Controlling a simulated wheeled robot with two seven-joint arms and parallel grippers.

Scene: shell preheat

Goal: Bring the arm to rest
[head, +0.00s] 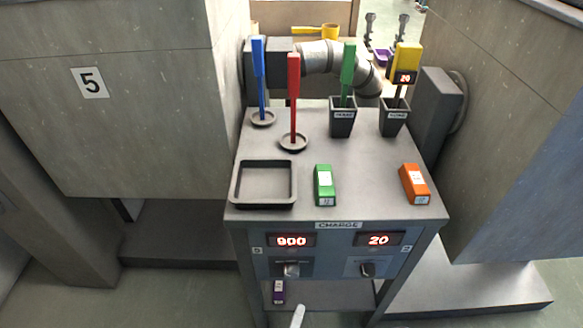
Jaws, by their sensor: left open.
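Only a pale tip of my left gripper (297,317) shows, at the bottom edge in the middle of the head view. It is in front of the lower part of the grey charge stand (335,216), apart from the things on its top. Nothing shows held at that tip; the rest of the gripper is cut off by the frame. My right gripper is not in view.
The stand top holds an empty black tray (263,204), a green block (324,185), an orange block (414,184), blue (259,80) and red (293,95) upright handles, and two dark cups.

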